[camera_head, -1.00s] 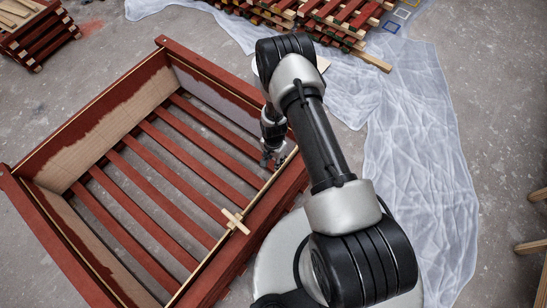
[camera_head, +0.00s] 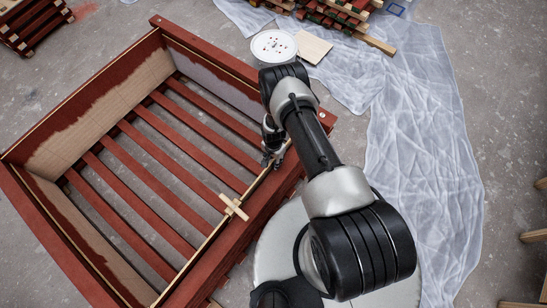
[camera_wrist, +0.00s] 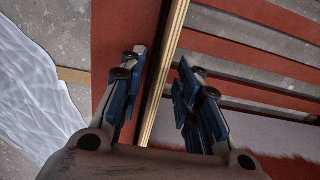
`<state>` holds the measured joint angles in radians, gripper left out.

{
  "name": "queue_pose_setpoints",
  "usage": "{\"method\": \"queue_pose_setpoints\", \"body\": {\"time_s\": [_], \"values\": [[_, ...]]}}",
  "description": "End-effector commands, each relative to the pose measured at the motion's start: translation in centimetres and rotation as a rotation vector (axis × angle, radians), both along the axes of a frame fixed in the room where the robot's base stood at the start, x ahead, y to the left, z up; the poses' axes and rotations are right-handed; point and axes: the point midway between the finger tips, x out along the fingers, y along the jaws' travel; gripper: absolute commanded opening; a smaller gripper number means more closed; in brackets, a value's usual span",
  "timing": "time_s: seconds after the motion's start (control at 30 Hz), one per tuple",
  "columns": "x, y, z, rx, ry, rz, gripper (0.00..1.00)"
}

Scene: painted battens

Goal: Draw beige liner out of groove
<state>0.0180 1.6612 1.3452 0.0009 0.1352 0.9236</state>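The beige liner (camera_head: 205,250) is a thin pale strip lying along the near right rail of the red-brown slatted frame (camera_head: 285,185). In the wrist view, the liner (camera_wrist: 164,75) runs lengthwise between my two fingers, with the red rail on its left and slats on its right. My gripper (camera_head: 271,158) is at the rail, toward its far end, beyond a small beige cross-shaped piece (camera_head: 234,208). In the wrist view, my gripper (camera_wrist: 160,78) is open, with a visible gap between the fingers and the liner. The depth of the fingertips relative to the groove is unclear.
Translucent sheeting (camera_head: 425,140) covers the floor on the right. A white round lid-like disc (camera_head: 273,46) and a flat beige board (camera_head: 313,48) lie beyond the frame. Stacks of painted battens (camera_head: 340,14) stand at the back. Bare floor shows between the slats.

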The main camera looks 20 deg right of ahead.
Motion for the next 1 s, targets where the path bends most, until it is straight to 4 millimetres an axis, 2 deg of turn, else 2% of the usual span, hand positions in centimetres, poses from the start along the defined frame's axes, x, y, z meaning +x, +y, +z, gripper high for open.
{"method": "queue_pose_setpoints", "body": {"time_s": [0.33, 0.8, 1.0], "values": [[0.00, 0.00, -0.33, 0.000, 0.000, 0.000, 0.31], [0.00, 0.00, -0.32, 0.000, 0.000, 0.000, 0.00], [0.00, 0.00, -0.32, 0.000, 0.000, 0.000, 0.00]]}}
